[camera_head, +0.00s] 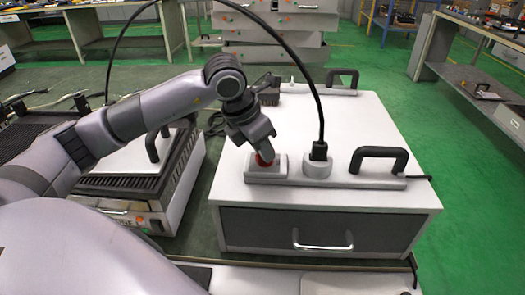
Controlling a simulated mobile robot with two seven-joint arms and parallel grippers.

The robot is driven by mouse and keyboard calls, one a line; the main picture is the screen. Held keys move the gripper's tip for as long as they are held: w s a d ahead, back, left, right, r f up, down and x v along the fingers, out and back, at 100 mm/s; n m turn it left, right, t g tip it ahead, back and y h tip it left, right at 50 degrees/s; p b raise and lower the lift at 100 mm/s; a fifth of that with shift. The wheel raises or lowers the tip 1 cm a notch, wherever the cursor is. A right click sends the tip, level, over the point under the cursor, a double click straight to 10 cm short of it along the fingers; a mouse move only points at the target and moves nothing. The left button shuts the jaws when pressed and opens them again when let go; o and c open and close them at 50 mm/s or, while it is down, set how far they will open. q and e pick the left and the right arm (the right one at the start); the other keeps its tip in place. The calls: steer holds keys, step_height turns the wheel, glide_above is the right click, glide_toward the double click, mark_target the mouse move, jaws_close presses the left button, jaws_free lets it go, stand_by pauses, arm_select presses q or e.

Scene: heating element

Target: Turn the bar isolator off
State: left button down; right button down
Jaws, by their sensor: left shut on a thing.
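The bar isolator is a red round knob (264,158) on a light grey block at the left end of a grey bar (340,182) on top of a white drawer cabinet. My left gripper (262,150) comes down from above and is shut on the red knob. Its fingers hide most of the knob, so how far it is turned cannot be told. My right gripper is not in view.
A black plug (318,150) with a cable arching overhead sits in a round socket right of the knob. A black handle (378,159) stands at the bar's right. Another black-handled unit (150,155) stands at left. The white cabinet top (350,120) is mostly clear behind the bar.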

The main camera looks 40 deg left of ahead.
arm_select(q)
steer(key=shift+d+n+y+b, duration=0.1)
steer(key=shift+n+y+b, duration=0.25)
steer(key=shift+n, duration=0.55)
steer(key=n+y+b, duration=0.1)
steer(key=n, duration=0.2)
steer(key=shift+d+n+y, duration=0.1)
steer(key=shift+n+y, duration=0.15)
steer(key=shift+n, duration=0.15)
steer(key=shift+d+n+y, duration=0.1)
steer(key=shift+n+y, duration=0.4)
steer(key=shift+n, duration=0.7)
steer(key=shift+n+y+b, duration=0.3)
steer(key=shift+n+b, duration=0.15)
steer(key=shift+n, duration=0.65)
steer(key=c, duration=1.1)
jaws_free()
